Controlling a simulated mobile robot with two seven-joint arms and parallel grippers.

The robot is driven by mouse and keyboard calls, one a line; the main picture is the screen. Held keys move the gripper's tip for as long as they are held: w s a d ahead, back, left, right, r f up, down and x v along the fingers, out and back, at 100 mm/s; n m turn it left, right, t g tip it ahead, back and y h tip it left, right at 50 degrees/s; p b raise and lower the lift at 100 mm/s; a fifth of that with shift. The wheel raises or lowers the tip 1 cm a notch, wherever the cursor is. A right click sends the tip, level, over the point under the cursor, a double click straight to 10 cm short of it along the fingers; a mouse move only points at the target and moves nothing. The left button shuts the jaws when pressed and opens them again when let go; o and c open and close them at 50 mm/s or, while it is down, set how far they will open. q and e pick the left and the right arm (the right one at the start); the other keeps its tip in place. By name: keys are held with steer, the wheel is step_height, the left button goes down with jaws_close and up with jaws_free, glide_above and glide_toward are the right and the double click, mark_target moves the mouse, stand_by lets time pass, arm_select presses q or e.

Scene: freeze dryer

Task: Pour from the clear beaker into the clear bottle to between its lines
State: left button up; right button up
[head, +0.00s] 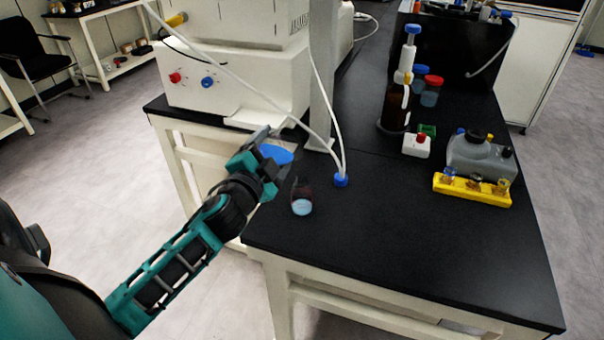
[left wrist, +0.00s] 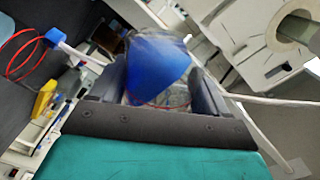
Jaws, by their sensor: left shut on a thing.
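My left gripper (head: 268,160) is shut on the clear beaker (head: 277,154), which holds blue liquid. The beaker also shows between the fingers in the left wrist view (left wrist: 158,68), with the blue liquid lying at a slant to that camera. The clear bottle (head: 302,198) stands on the black bench near its left edge, with pale blue showing low in it. The gripper and beaker are up and to the left of the bottle in the picture, apart from it. The bottle's lines are too small to read. My right gripper is not in view.
A white tube ends at a blue fitting (head: 341,180) right of the bottle. A white machine (head: 232,70) stands behind the gripper. A brown bottle (head: 395,103), a grey container (head: 480,157) and a yellow rack (head: 472,189) stand farther right. The bench's front middle is clear.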

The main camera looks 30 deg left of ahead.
arm_select(q)
steer(key=shift+f+m+b, duration=0.7)
steer(key=shift+f+b, duration=0.05)
stand_by(1.1)
steer(key=shift+d+r+m+p, duration=0.2)
steer(key=shift+r+m+p, duration=0.5)
steer(key=shift+m, duration=0.4)
stand_by(3.1)
